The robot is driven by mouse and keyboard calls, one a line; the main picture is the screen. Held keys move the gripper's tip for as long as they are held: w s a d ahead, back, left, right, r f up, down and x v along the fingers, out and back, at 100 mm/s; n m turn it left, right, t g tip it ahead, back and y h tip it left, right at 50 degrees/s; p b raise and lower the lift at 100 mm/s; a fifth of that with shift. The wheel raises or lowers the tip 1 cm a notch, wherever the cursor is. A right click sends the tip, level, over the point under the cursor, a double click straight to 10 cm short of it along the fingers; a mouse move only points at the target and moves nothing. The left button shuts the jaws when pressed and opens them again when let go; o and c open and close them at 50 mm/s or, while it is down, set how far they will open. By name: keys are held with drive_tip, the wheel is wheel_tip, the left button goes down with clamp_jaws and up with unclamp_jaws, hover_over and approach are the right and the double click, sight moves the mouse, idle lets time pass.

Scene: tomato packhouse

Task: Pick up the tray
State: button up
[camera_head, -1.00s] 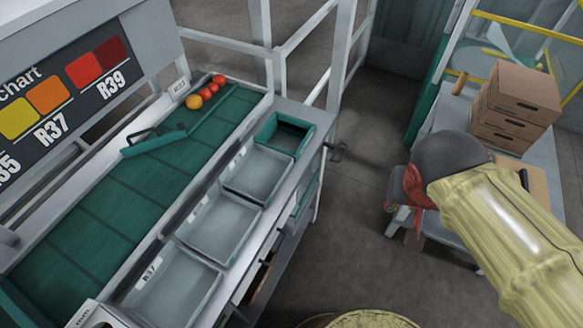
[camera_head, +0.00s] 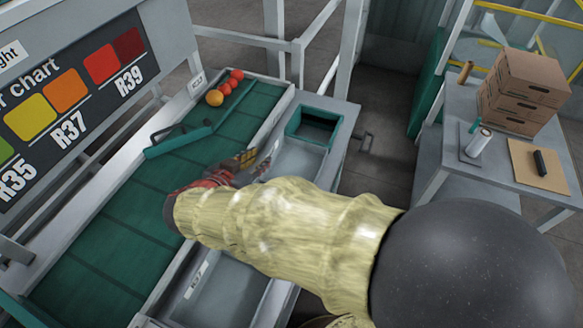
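Grey trays stand in a row on the bench beside the green conveyor. The far grey tray (camera_head: 300,160) shows partly past my arm, and the near grey tray (camera_head: 222,297) shows below it. The middle of the row is hidden behind my sleeved arm. I cannot tell which tray is meant. My gripper (camera_head: 250,162), red at its base, is over the border between conveyor and trays, by the far grey tray. Its fingers are small and partly hidden, so I cannot tell their opening. I see no tray held.
A teal-rimmed bin (camera_head: 318,125) stands at the row's far end. Tomatoes (camera_head: 226,88) lie at the conveyor's (camera_head: 110,235) far end, beyond a teal diverter (camera_head: 180,138). A side table (camera_head: 480,185) at right holds stacked cardboard boxes (camera_head: 523,90). A colour chart (camera_head: 75,90) stands behind the conveyor.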

sight(268, 153)
drive_tip(key=b+x, duration=0.1)
drive_tip(key=x, duration=0.4)
drive_tip(key=b+x, duration=0.1)
drive_tip(key=x, duration=0.1)
drive_tip(key=shift+w+a+f+b, duration=0.15)
drive_tip(key=shift+w+f+b, duration=0.05)
drive_tip(key=shift+w+b, duration=0.2)
drive_tip(key=c, duration=0.3)
clamp_jaws()
drive_tip(key=shift+r, duration=0.1)
